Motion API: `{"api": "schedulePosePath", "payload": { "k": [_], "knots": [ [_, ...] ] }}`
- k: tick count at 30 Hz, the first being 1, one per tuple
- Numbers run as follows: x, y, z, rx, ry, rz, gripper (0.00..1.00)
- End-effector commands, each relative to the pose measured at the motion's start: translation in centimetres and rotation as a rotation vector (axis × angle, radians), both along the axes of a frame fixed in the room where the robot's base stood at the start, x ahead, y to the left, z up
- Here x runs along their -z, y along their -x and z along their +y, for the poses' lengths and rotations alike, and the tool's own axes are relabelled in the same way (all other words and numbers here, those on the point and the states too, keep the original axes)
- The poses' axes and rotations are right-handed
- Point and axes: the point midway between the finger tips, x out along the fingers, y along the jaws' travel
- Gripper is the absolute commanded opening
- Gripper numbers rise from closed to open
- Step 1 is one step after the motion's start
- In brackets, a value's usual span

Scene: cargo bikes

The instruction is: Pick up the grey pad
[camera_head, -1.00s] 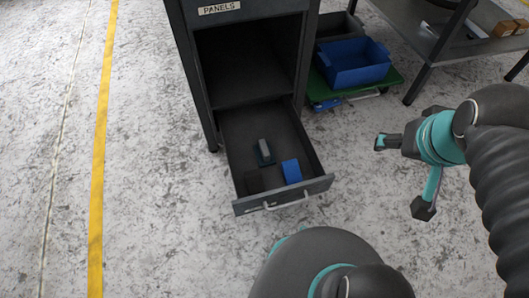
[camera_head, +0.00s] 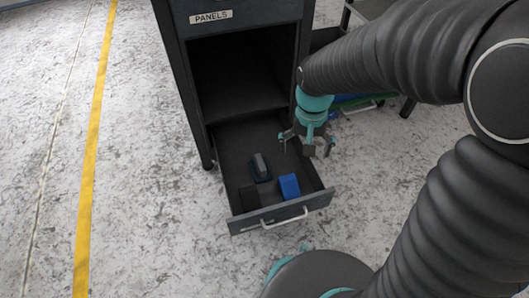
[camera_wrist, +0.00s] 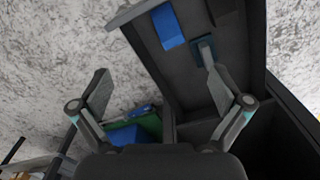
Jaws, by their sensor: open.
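The grey pad (camera_head: 260,166), a small grey-topped block with a dark teal base, lies in the open drawer (camera_head: 225,150) of the dark cabinet. In the wrist view the pad (camera_wrist: 203,46) is at the upper right, partly covered by one finger. A blue block (camera_head: 289,186) and a black block (camera_head: 249,197) lie nearer the drawer front. My gripper (camera_head: 305,148) is open and empty, pointing down over the drawer's right side, to the right of the pad. In the wrist view its fingers (camera_wrist: 155,72) are spread wide.
The cabinet (camera_head: 245,60), labelled PANELS, stands over the drawer. The drawer front and its handle (camera_head: 284,219) face me. A green trolley (camera_head: 357,108) stands right of the cabinet, mostly behind my arm. The floor to the left is clear, with a yellow line (camera_head: 92,130).

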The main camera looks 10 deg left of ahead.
Motion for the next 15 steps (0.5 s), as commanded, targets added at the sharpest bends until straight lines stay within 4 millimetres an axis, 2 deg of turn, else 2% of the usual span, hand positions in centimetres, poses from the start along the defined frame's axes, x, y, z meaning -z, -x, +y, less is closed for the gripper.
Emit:
{"api": "schedulePosePath", "payload": {
  "k": [1, 9, 12, 15],
  "knots": [
    [2.0, -0.6, 1.3, 0.024, 0.011, 0.020, 1.00],
    [9.5, -3.7, 7.5, 0.283, 0.062, 0.057, 1.00],
    [11.8, -5.0, 9.5, 0.423, 0.072, 0.050, 1.00],
    [12.9, -6.5, 10.8, 0.577, 0.070, 0.033, 1.00]
  ]
}}
